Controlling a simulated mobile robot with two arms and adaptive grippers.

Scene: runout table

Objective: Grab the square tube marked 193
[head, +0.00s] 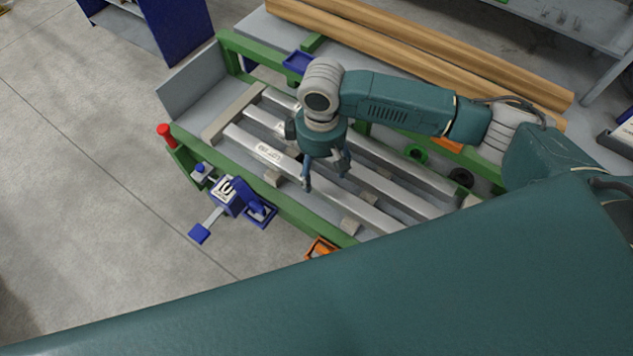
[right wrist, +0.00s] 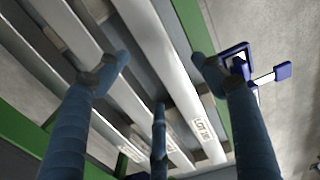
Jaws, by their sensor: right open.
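Several pale metal square tubes lie side by side on the runout table (head: 292,213). The front tube (head: 240,136) has a printed label near its left end; I cannot read its number surely. In the right wrist view this labelled tube (right wrist: 172,60) runs between the spread fingers, its label low in the picture. Other tubes (right wrist: 85,62) lie to its left, and a second label shows low there, also unclear. My right gripper (head: 328,180) is open and empty, pointing down over the front tubes; its height above them is hard to judge. My left gripper is not in view.
Wooden spacers (head: 352,226) lie by the tubes. A green frame (head: 225,172) edges the table, with a blue clamp-like fixture (head: 258,211) and a red knob (head: 166,131) at the front. Long brown beams (head: 420,52) lie behind. Open floor is at left.

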